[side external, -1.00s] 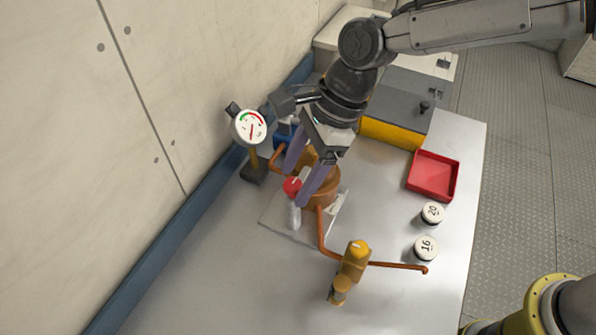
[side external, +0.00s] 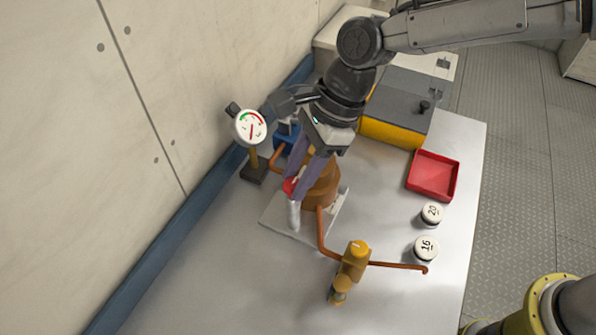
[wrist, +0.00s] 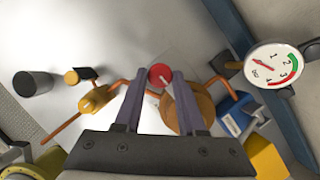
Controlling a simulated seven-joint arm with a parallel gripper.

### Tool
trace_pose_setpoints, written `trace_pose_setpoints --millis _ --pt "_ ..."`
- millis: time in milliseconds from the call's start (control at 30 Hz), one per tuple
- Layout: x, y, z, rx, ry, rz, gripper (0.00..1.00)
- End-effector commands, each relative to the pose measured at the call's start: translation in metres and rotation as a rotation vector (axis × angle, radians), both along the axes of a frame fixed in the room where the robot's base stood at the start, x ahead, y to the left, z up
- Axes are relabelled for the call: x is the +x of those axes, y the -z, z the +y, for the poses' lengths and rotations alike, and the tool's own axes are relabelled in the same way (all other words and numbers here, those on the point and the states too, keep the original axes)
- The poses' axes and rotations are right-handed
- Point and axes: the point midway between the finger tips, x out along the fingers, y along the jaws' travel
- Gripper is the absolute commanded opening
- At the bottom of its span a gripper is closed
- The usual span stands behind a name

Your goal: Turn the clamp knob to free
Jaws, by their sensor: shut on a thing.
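The red knob (side external: 289,186), which I take as the clamp knob, sits on top of a pale upright post (side external: 294,215) beside the round copper-brown housing (side external: 320,187). In the wrist view the knob (wrist: 160,75) shows between my fingertips, with a pale pointer mark on its near side. My gripper (side external: 295,189) reaches down from above and is shut on the knob. In the side view its fingers cover part of the knob. The knob's exact setting is hard to read.
A dial gauge (side external: 250,127) stands at left by the wall. A yellow valve (side external: 355,258) sits on the copper pipe in front. Two round weights marked 20 (side external: 432,213) and 16 (side external: 426,247) and a red tray (side external: 434,175) are at right. The front left bench is clear.

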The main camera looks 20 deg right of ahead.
Motion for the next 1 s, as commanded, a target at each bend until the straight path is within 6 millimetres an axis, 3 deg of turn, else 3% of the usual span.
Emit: trace_pose_setpoints --millis 267,1000 --pt "0.0023 -0.0005 0.0006 0.002 -0.154 0.000 0.00" --pt "0.0071 -0.0004 0.0041 0.003 -0.851 0.000 0.00"
